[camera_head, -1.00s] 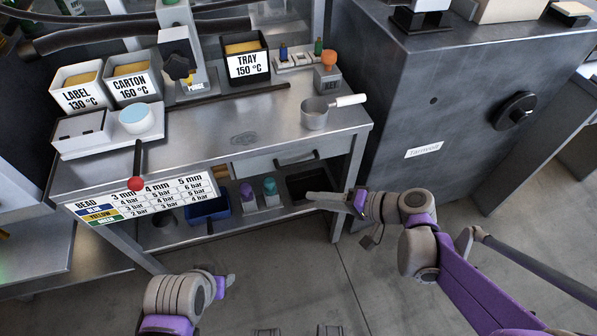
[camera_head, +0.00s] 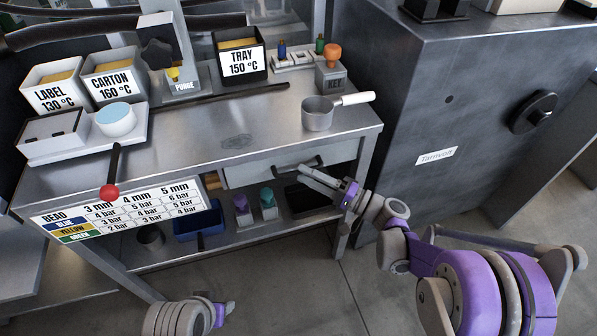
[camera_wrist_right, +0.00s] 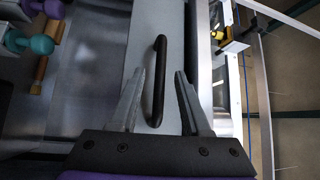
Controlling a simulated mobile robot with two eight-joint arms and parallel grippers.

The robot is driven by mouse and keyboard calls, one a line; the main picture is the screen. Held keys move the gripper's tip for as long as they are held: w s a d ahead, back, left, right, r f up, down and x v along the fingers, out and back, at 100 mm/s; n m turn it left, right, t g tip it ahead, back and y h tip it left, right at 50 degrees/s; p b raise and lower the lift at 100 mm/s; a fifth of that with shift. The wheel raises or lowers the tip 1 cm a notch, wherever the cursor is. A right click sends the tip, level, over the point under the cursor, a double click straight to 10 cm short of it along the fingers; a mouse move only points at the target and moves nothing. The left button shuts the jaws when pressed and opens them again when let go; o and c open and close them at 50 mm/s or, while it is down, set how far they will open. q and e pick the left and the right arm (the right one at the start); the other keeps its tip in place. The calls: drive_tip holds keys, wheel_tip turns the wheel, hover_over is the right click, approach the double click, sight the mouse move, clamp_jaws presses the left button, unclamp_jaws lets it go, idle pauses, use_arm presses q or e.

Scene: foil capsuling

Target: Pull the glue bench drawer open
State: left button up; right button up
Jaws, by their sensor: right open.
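The glue bench drawer (camera_head: 262,172) is a light grey front under the right half of the bench top, and it looks shut. Its dark bar handle (camera_head: 298,166) sticks out from the front. My right gripper (camera_head: 305,173) is at the handle in the head view. In the right wrist view the handle (camera_wrist_right: 158,82) lies between the two open fingers of the right gripper (camera_wrist_right: 158,85), with gaps on both sides. My left gripper (camera_head: 228,308) is low at the bottom of the head view, away from the bench, and its finger opening is unclear.
The bench top (camera_head: 255,115) carries a metal pot (camera_head: 318,115) near the right front corner. The lower shelf holds a blue bin (camera_head: 192,225), a purple-topped tool (camera_head: 242,205), a teal-topped tool (camera_head: 268,200) and a black tray (camera_head: 308,200). A grey cabinet (camera_head: 440,110) stands at the right.

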drive_tip(key=shift+x, duration=1.4)
clamp_jaws()
idle(0.4)
